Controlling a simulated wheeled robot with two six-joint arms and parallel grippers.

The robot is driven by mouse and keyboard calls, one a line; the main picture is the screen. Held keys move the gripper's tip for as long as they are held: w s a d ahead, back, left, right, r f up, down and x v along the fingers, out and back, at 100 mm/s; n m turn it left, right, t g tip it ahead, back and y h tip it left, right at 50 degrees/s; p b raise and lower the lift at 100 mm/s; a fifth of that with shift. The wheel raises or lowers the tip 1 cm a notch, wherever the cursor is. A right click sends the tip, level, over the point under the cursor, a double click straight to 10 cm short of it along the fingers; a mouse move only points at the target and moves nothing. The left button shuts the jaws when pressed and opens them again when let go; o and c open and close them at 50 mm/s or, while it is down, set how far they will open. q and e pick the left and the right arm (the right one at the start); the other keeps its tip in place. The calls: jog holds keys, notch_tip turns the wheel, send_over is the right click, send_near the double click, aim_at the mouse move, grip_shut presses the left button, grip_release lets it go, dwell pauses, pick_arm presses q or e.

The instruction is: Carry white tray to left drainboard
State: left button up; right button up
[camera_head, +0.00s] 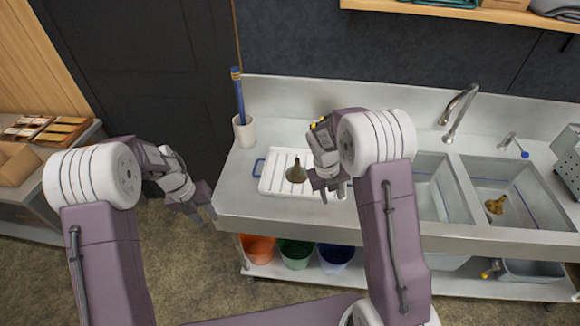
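The white tray (273,183) lies on the left drainboard (235,195), the steel surface left of the sink basins. A brass-coloured funnel-shaped thing (296,173) stands on the tray. My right gripper (333,191) is over the tray's right end, fingers apart and pointing down; I cannot tell if it touches the tray. My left gripper (204,215) is open and empty, left of the drainboard's front left corner and apart from the tray.
A white cup (244,131) with a blue-topped rod stands behind the tray. Two basins (430,180) lie to the right, with a brass-coloured thing (495,204) in the far one. Coloured buckets (296,252) stand on the shelf below. A side table (25,187) is at far left.

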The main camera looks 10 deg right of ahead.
jog(key=v, duration=1.1)
jog(key=shift+r, duration=0.2)
jog(key=shift+s+a, duration=0.1)
jog(key=shift+s, duration=0.05)
